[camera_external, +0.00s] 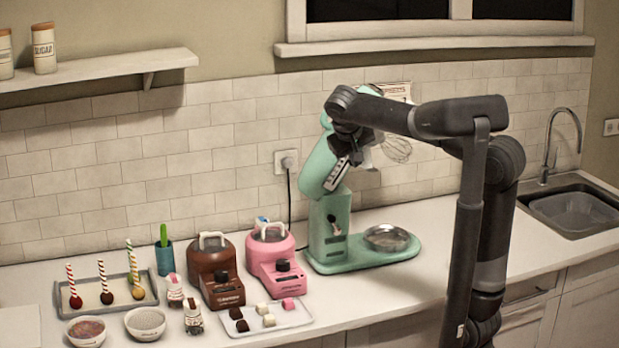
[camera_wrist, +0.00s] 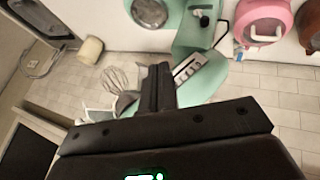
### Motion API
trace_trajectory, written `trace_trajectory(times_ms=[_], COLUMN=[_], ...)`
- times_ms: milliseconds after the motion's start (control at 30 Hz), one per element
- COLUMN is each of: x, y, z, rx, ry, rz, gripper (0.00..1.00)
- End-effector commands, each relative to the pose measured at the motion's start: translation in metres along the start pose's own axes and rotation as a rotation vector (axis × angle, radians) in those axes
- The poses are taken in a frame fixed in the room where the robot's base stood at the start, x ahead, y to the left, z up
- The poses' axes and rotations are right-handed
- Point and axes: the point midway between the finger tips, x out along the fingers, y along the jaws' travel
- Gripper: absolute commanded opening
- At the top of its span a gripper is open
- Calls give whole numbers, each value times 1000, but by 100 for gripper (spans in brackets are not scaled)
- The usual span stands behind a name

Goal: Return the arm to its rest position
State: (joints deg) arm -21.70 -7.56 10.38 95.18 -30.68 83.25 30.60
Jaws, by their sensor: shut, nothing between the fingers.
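My arm reaches up and to the left across the counter in the external view. My gripper (camera_external: 355,158) is in front of the raised head of the mint-green stand mixer (camera_external: 328,222). The gripper points down and looks shut and empty, though it is small and dark against the mixer there. In the wrist view the two dark fingers of my gripper (camera_wrist: 159,82) are together with nothing between them. The mixer head (camera_wrist: 207,82) is just behind them, and I cannot tell whether they touch it. The whisk (camera_external: 396,149) hangs to the right of my gripper.
A metal bowl (camera_external: 387,238) sits on the mixer base. The pink machine (camera_external: 272,262) and brown machine (camera_external: 214,272) stand to its left. The sink (camera_external: 569,206) is at right.

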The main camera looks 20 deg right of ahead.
Motion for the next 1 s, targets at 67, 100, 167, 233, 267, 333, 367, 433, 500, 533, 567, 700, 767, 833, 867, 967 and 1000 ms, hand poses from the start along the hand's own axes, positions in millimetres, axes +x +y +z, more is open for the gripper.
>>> trace_trajectory(times_ms=[67, 100, 167, 233, 267, 333, 367, 433, 500, 533, 567, 700, 767, 833, 867, 967, 1000], x=[17, 25, 38, 52, 58, 73, 79, 93, 105, 110, 115, 131, 135, 137, 138, 139, 139], y=[21, 28, 38, 48, 51, 58, 61, 64, 66, 66, 66, 64, 63, 62, 62, 62, 62], z=[28, 41, 61, 86, 97, 122, 133, 159, 182, 190, 198, 226, 232, 236, 237, 238, 238], rx=[-1, -4, -3, 3, 7, 20, 29, 49, 72, 82, 91, 127, 134, 141, 142, 142, 142], ry=[-16, -22, -27, -30, -30, -25, -20, -9, 6, 13, 20, 49, 56, 64, 64, 65, 64], rz=[-39, -63, -97, -139, -158, -199, -217, -257, -292, -304, -317, -355, -365, -370, -371, -373, -373], gripper=[0, 0, 0, 0, 0, 0, 0, 0, 0, 0, 0, 0, 0, 0, 0, 0, 0])
